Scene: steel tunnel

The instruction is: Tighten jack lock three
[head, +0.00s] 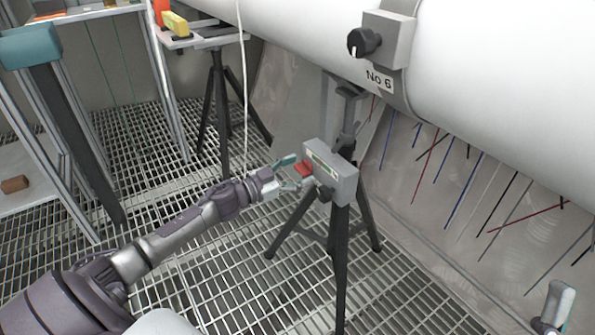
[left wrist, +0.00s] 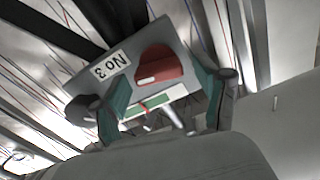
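The jack lock is a red knob (head: 304,168) on the face of a grey box (head: 345,187) on a black tripod. In the left wrist view the box (left wrist: 90,72) carries a "No 3" label (left wrist: 110,65), and the red knob (left wrist: 160,66) shows upside down near its middle. A green and white strip (left wrist: 150,106) with a red mark lies beside the knob. My left gripper (head: 287,174) is open just in front of the knob, its teal fingers (left wrist: 163,98) apart with nothing between their tips. Whether they touch the knob is unclear.
A large white pipe (head: 500,90) with a grey "No 6" block (head: 388,40) runs overhead at the right. Another tripod (head: 217,110) with a yellow block (head: 175,22) stands behind. A shelf frame (head: 70,150) is at the left. The grating floor (head: 225,265) is open in front.

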